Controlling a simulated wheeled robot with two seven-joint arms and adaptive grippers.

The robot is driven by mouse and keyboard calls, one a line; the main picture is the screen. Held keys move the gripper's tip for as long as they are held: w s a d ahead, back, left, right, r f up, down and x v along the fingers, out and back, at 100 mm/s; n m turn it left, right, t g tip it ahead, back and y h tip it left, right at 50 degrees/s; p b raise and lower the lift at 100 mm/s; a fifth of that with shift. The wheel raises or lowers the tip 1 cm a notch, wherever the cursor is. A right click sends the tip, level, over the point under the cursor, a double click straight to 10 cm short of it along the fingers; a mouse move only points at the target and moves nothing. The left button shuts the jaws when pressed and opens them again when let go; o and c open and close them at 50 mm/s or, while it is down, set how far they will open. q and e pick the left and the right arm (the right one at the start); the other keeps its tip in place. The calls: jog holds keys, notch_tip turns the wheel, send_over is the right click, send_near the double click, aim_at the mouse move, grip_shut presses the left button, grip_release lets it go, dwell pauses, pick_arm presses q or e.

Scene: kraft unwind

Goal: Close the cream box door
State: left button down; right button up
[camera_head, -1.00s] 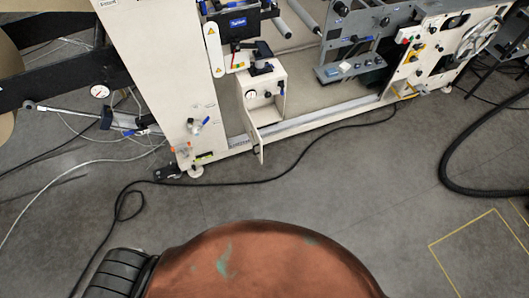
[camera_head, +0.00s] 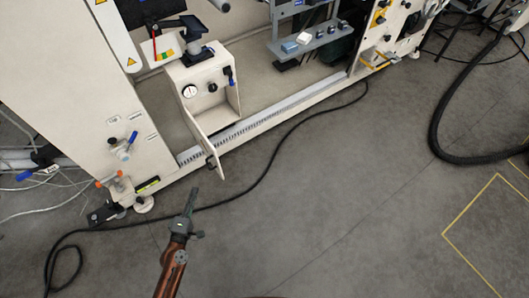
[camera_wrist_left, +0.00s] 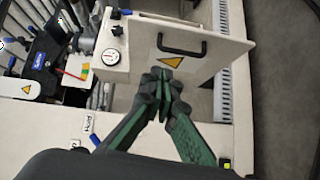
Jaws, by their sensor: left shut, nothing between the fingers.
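The door (camera_wrist_left: 218,62) fills the upper middle of the left wrist view, with a black handle and a yellow warning triangle. My left gripper (camera_head: 194,192) is shut and empty, just below the door's outer edge. In the wrist view its fingertips (camera_wrist_left: 163,76) overlap the door below the triangle; contact cannot be told. My right gripper is not in view.
The machine's cream upright (camera_head: 85,100) and its levelling foot stand left of the box. A cream base rail (camera_head: 270,118) runs right behind the door. A black cable (camera_head: 285,140) lies across the grey floor. Open floor spreads to the right.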

pick_arm(q)
jog(key=w+d+r+n, duration=0.1)
jog(key=w+r, duration=0.1)
jog(key=w, duration=0.1)
jog(key=b, duration=0.1)
send_near(213, 154)
jog(key=w+a, duration=0.2)
jog(key=w, duration=0.1)
jog(key=w+d, duration=0.2)
jog(key=shift+d+f+t, duration=0.1)
jog(key=shift+d+t, duration=0.15)
jog(key=shift+t, duration=0.05)
jog(key=shift+w+d, duration=0.25)
jog(key=shift+d, duration=0.05)
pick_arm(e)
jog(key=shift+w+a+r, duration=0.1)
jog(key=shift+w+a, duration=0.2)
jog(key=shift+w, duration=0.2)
